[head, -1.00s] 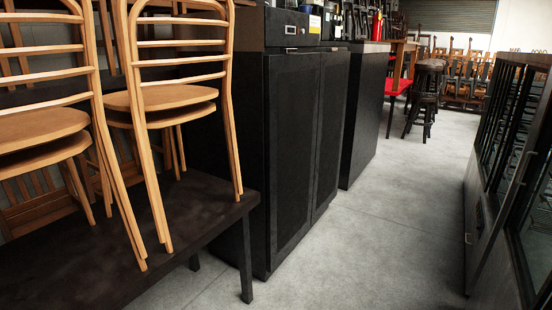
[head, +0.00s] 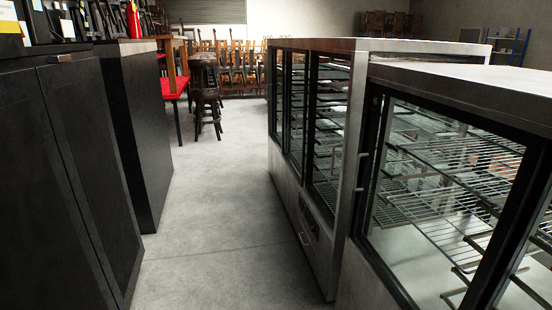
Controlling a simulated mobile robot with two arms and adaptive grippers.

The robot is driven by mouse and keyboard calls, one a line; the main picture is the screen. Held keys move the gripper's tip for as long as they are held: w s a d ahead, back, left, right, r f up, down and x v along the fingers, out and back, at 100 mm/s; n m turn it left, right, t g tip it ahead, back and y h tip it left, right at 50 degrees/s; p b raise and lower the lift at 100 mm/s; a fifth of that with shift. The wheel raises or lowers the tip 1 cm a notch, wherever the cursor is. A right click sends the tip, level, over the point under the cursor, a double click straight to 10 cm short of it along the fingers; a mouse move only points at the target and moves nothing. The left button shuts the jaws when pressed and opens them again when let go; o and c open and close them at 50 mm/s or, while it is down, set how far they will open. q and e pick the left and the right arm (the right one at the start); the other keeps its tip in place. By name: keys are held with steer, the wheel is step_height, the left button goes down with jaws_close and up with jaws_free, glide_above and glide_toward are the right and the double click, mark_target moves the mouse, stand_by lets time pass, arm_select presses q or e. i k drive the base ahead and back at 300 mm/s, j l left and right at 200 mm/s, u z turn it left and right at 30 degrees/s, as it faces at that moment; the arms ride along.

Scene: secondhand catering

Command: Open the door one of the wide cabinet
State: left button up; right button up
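Two glass-fronted display cabinets stand along the right side of the head view. The nearer cabinet (head: 455,82) has dark door frames, a vertical handle (head: 360,170) and wire shelves inside. I cannot tell which of these is the wide cabinet. The visible glass doors look shut. Neither of my grippers is in view.
A clear concrete aisle (head: 205,220) runs between the rows. A second black cabinet (head: 138,135) stands farther along on the left. Dark stools (head: 206,97) and a red-seated chair (head: 174,88) stand beyond it, with stacked wooden chairs (head: 236,67) at the back.

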mark_target(346, 57)
steer(key=i+j+z, duration=0.35)
steer(key=i, duration=0.2)
steer(key=i+j+z, duration=0.4)
steer(key=i+j, duration=0.05)
steer(key=j, duration=0.1)
